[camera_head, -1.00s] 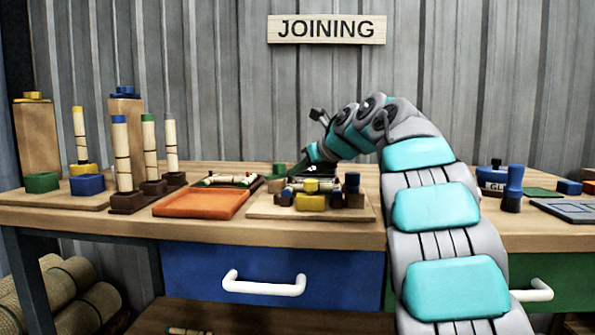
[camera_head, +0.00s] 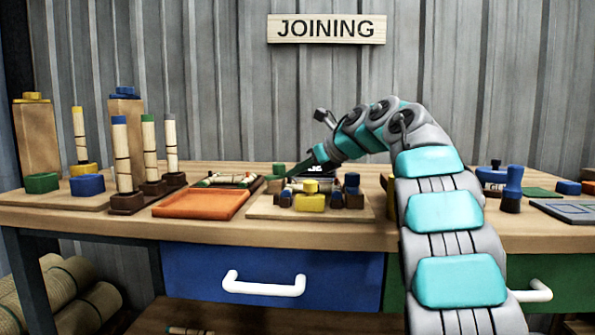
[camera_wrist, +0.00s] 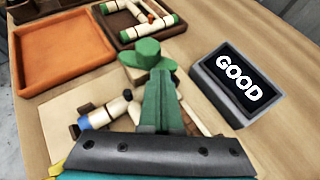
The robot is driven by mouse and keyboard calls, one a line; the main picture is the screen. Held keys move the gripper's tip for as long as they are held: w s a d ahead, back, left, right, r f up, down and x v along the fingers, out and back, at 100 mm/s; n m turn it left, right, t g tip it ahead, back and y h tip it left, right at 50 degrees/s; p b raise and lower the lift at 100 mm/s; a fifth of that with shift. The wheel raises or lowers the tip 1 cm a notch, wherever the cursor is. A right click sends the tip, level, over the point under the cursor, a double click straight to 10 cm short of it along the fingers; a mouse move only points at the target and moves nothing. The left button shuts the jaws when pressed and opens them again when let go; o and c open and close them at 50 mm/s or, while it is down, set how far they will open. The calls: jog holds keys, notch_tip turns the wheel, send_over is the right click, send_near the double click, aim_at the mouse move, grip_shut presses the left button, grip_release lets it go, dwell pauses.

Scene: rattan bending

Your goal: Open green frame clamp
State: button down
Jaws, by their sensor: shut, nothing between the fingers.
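The green frame clamp (camera_head: 279,169) stands at the back left of the wooden frame board (camera_head: 262,212). In the wrist view, the green clamp (camera_wrist: 146,50) has a rounded top and a wider green part beside it. My gripper (camera_head: 296,172) reaches in from the right, low over the board. In the wrist view, my gripper's dark green fingers (camera_wrist: 158,80) are shut and empty, with their tips just in front of the clamp. I cannot tell whether they touch it. The fingers hide part of the board.
An orange tray (camera_head: 202,204) lies to the left. A small display reading GOOD (camera_wrist: 240,83) stands close to the right of my fingers in the wrist view.

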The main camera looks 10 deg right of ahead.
jog(key=shift+w+n+g+y, duration=0.15)
jog(key=shift+n+g+y, duration=0.35)
jog(key=shift+n+y, duration=0.15)
dwell(0.7)
